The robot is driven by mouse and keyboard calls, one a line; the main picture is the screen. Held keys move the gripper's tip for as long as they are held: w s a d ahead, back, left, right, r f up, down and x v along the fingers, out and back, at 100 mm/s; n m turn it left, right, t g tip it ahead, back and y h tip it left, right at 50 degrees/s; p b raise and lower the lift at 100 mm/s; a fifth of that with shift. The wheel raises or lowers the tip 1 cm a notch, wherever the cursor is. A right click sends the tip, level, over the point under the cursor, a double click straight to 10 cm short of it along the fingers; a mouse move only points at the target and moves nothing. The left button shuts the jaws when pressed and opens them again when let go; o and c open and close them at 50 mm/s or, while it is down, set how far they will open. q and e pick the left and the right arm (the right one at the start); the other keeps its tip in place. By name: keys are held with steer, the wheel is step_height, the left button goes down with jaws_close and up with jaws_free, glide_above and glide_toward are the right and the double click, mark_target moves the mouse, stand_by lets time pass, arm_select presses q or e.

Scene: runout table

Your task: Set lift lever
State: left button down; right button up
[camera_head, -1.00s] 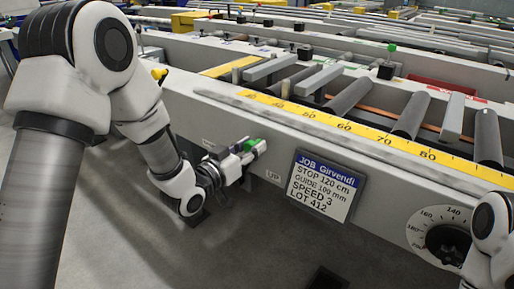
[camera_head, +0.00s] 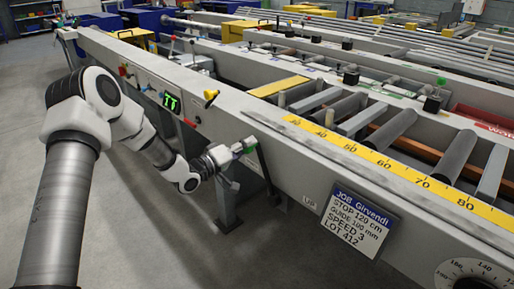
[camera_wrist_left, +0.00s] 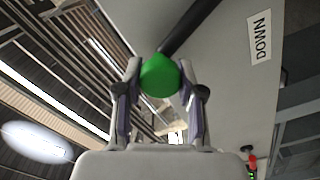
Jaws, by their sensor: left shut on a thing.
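The lift lever shows in the head view as a dark rod (camera_head: 266,172) on the front of the grey table side, with a green knob (camera_head: 250,144) at its top end. My left gripper (camera_head: 242,148) is at the knob, coming from the left. In the left wrist view the green knob (camera_wrist_left: 160,76) sits between the two fingers, which are shut on it, and the dark rod (camera_wrist_left: 190,27) runs up and right from it. A DOWN label (camera_wrist_left: 260,36) is right of the rod. My right gripper is out of view.
A job card (camera_head: 359,221) hangs on the table side, reading STOP 120 cm. A dial (camera_head: 474,274) is at the lower right. The floor at front is clear.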

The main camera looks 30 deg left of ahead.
arm_select(q)
steer(key=shift+w+a+f+n, duration=0.3)
steer(key=shift+a+f+n, duration=0.25)
steer(key=shift+a, duration=0.2)
steer(key=shift+w+a+f+n, duration=0.25)
steer(key=shift+a+f+n, duration=0.15)
steer(key=shift+a+n, duration=0.3)
steer(key=shift+a, duration=0.1)
steer(key=c, duration=1.1)
jaws_free()
steer(key=o, duration=0.4)
steer(key=shift+f, duration=0.1)
steer(key=v, duration=1.2)
